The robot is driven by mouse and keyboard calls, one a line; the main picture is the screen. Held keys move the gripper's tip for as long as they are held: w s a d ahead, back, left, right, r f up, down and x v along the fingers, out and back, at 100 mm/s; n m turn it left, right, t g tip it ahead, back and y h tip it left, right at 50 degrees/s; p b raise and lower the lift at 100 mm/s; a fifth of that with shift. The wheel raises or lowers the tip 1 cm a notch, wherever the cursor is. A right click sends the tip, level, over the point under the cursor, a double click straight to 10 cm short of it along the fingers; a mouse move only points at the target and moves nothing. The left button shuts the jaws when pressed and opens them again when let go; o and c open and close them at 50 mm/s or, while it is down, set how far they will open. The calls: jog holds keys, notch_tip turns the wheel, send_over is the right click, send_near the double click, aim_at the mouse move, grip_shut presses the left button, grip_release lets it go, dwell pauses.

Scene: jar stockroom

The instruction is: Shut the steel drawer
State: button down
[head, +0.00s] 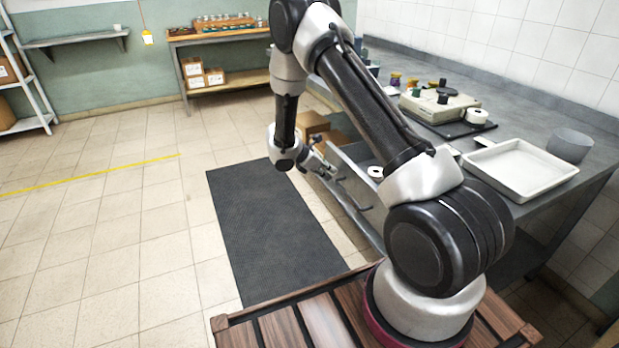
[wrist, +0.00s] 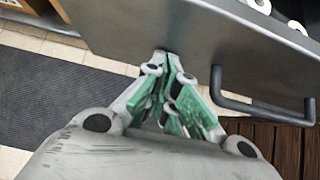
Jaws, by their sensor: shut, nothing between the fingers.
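The steel drawer (head: 360,222) is pulled out from under the grey counter on its left side, with a white roll (head: 375,172) visible inside. In the wrist view its flat grey front panel (wrist: 215,45) fills the upper part, with a dark bar handle (wrist: 262,112) at the right. My gripper (head: 332,172) is shut and empty in front of the drawer. In the wrist view the green-padded fingers of my gripper (wrist: 168,62) point at the panel, left of the handle. The tips look close to the panel; I cannot tell whether they touch it.
The counter holds a white tray (head: 522,168), a grey cylinder (head: 570,145) and a scale-like device (head: 440,106). A dark mat (head: 262,232) lies on the floor left of the drawer. Cardboard boxes (head: 314,122) stand beyond it. The tiled floor at left is clear.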

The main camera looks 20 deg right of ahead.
jog(key=d, duration=1.9)
jog(key=shift+w+d, duration=0.35)
jog(key=shift+d, duration=0.75)
jog(key=shift+d+r, duration=0.1)
jog(key=shift+w+a, duration=0.1)
jog(key=shift+a, duration=0.2)
jog(key=a, duration=0.3)
jog(key=shift+a, duration=0.15)
jog(key=v, duration=1)
jog(key=shift+a, duration=0.3)
